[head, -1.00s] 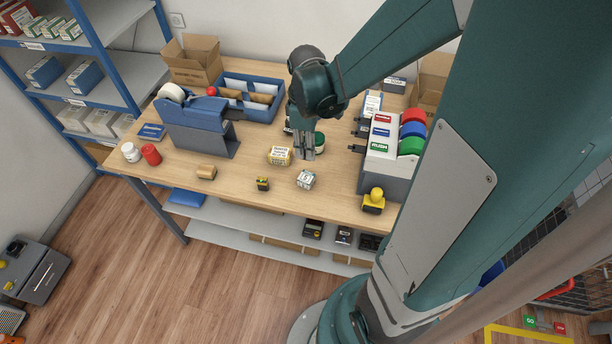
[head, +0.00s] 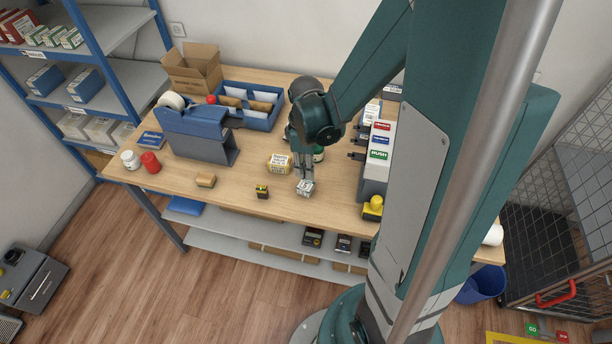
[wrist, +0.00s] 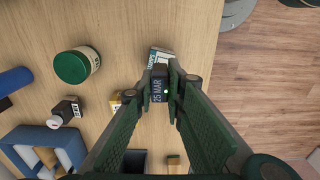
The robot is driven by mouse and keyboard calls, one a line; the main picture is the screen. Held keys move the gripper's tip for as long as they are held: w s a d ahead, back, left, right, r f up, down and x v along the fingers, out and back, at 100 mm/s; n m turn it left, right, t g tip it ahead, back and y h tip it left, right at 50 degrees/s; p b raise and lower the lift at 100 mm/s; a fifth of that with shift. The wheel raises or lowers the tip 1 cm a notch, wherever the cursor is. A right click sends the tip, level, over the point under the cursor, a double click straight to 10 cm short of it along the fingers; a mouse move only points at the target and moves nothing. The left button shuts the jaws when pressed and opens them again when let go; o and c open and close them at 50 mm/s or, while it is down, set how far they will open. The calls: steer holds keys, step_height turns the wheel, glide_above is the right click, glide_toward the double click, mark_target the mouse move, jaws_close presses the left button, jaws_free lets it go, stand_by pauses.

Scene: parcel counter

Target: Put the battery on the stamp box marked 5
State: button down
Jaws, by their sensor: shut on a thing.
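My gripper (head: 305,178) is shut on a small dark block with pale lettering, which I take to be the battery (wrist: 159,87); it also shows between the fingertips in the wrist view (wrist: 165,85). The lettering looks like "25 MAR". The stamp box (head: 305,191) is a small white box near the front of the counter. My fingertips are right above it in the head view. In the wrist view its white and green side (wrist: 154,57) shows past the fingertips. I cannot tell whether the battery touches the box.
A yellow-labelled pack (head: 279,164) and a green-lidded jar (wrist: 77,66) stand close by. A black-and-yellow item (head: 262,191) and a tan block (head: 205,181) lie to the left. Bare counter (head: 235,180) lies between.

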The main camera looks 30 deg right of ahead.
stand_by(0.3)
steer(key=shift+f, duration=2.05)
steer(key=shift+f+b, duration=0.2)
steer(key=shift+b, duration=0.15)
steer(key=c, duration=2.4)
jaws_free()
steer(key=shift+o, duration=0.2)
steer(key=shift+r+p, duration=0.25)
steer(key=shift+p, duration=0.05)
steer(key=shift+r+p, duration=0.3)
steer(key=shift+r, duration=5.65)
